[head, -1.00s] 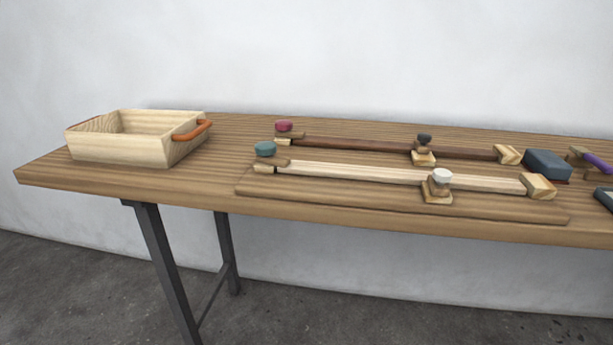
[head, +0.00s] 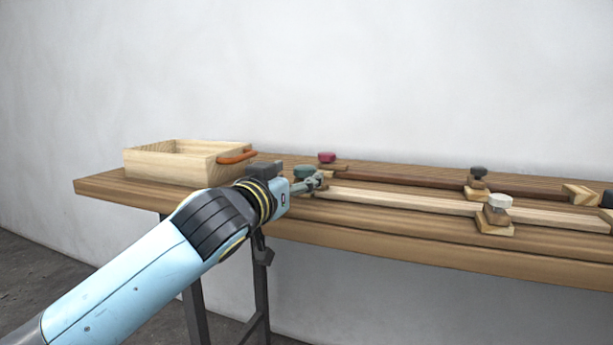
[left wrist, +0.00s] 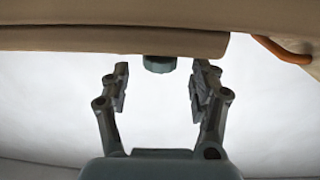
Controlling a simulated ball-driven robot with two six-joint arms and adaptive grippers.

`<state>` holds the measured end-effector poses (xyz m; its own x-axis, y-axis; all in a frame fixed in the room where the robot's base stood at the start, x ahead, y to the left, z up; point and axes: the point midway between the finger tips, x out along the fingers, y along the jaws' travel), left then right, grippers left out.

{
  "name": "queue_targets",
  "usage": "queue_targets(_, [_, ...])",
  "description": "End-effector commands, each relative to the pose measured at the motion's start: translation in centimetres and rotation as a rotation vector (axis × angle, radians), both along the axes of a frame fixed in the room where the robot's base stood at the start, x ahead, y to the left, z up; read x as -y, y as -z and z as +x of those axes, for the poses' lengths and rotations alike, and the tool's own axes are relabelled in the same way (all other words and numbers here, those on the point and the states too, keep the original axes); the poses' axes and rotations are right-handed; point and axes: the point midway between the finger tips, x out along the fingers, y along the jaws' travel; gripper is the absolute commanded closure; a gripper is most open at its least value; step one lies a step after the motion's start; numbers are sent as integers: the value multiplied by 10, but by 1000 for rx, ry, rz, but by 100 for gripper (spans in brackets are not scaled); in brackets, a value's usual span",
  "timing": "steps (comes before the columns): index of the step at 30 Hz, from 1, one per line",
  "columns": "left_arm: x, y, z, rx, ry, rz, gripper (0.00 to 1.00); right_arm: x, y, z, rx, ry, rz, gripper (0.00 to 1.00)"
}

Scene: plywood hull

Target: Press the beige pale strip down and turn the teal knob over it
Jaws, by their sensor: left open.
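The beige pale strip (head: 400,201) lies along the board on the table, its left end partly hidden by my gripper. The teal knob (head: 304,171) stands at the strip's left end, partly covered by my left gripper (head: 312,183). In the left wrist view, upside down, the teal knob (left wrist: 160,64) shows between and just beyond the two spread fingers (left wrist: 160,80). The left gripper is open and empty; I see no clear contact with the knob. A white knob (head: 499,201) stands on a wooden block along the strip. My right gripper is out of view.
A wooden box (head: 180,165) with an orange handle (head: 237,158) stands at the left. Behind the pale strip lies a dark brown strip (head: 410,180) with a crimson knob (head: 327,157) and a black knob (head: 478,171). The wall is behind.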

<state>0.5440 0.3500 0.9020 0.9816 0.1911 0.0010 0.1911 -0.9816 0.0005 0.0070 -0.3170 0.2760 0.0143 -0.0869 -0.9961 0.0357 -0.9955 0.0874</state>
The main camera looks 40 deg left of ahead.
Motion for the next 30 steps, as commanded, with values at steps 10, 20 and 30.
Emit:
queue_targets(10, [-8,1,44,-1,0,0,38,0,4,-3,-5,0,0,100])
queue_targets(20, [-9,1,46,-2,1,1,41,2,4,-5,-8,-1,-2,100])
queue_targets(30, [-9,1,46,-2,1,0,86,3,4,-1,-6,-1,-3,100])
